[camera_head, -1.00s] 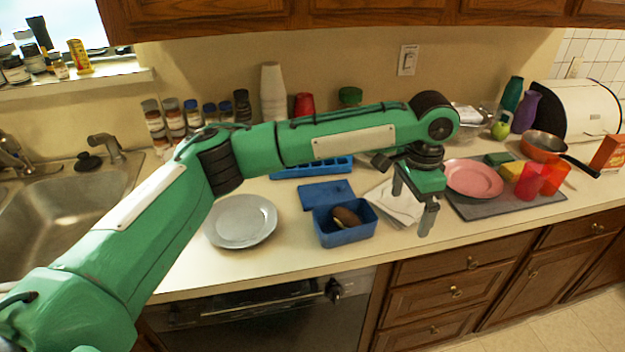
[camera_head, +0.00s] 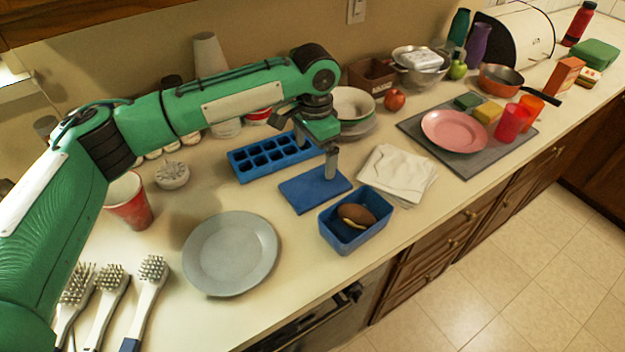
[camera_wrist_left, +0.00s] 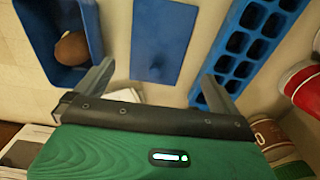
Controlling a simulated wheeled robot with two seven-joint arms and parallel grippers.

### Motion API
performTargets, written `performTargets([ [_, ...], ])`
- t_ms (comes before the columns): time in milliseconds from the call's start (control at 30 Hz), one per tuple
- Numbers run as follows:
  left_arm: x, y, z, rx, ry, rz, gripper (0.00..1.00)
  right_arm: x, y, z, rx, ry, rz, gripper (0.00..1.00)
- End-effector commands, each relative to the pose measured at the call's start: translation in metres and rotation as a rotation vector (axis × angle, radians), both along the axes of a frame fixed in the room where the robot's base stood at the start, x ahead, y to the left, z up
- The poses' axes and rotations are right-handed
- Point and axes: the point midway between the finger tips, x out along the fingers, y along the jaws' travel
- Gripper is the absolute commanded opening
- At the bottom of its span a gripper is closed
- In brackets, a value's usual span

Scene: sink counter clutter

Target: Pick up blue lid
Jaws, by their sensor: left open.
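The blue lid (camera_head: 314,188) is a flat blue rectangle lying on the counter, between the blue ice tray and the blue box. My left gripper (camera_head: 316,158) is open and empty above the lid's far right part; in the head view one finger stands in front of the lid. In the left wrist view the lid (camera_wrist_left: 163,40) lies ahead, between the two spread fingers (camera_wrist_left: 158,88). The open blue box (camera_head: 345,235), just in front of the lid, holds a brown roundish item (camera_head: 355,215). My right gripper is not in view.
The blue ice tray (camera_head: 262,160) lies behind the lid. A grey plate (camera_head: 230,253) is to the left, with brushes (camera_head: 150,280) and a red cup (camera_head: 128,203) beyond. White napkins (camera_head: 398,172) lie right of the lid, before a pink plate (camera_head: 454,131) on a grey mat.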

Motion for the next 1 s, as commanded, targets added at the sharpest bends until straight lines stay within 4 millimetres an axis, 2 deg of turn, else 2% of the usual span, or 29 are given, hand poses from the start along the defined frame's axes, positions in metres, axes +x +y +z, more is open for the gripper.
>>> performTargets([
  [133,0.0,0.0,-0.025,0.002,0.002,0.001,1.0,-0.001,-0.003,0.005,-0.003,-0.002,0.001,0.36],
  [433,0.001,-0.004,-0.049,0.002,0.001,0.0,1.0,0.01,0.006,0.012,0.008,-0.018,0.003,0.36],
  [700,0.003,-0.008,-0.086,0.001,0.001,0.002,1.0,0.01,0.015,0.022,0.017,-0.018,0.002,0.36],
  [1000,0.002,-0.009,-0.092,0.0,0.0,0.001,0.98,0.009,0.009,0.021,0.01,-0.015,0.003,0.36],
])
